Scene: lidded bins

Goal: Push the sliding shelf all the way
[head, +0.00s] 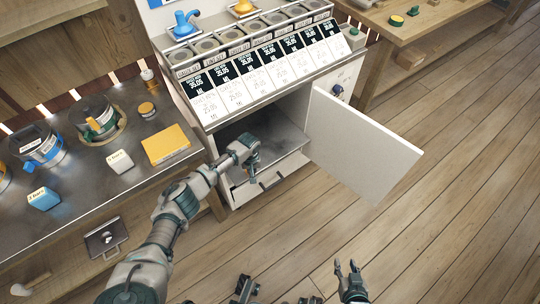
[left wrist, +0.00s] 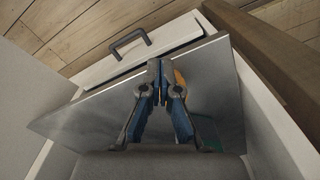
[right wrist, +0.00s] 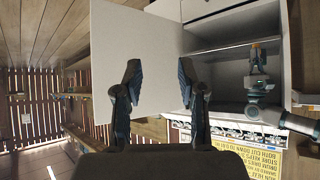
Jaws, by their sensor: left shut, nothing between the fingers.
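The sliding shelf (head: 282,138) is a grey metal plate inside the open lower cabinet. In the left wrist view the shelf (left wrist: 75,125) spans the cabinet between its side walls, its front edge near the drawer handle. My left gripper (head: 252,178) is at the shelf's front left part, fingers pointing down. Its fingers (left wrist: 160,80) are together with nothing between them. Whether they touch the shelf is unclear. My right gripper (head: 300,282) is low in front of the cabinet, away from the shelf. Its fingers (right wrist: 158,80) are apart and empty.
The white cabinet door (head: 360,145) stands open to the right. A drawer with a dark handle (head: 270,182) is below the shelf. A metal-topped workbench (head: 75,185) with tins and blocks stands at the left. The wooden floor (head: 440,220) at the right is clear.

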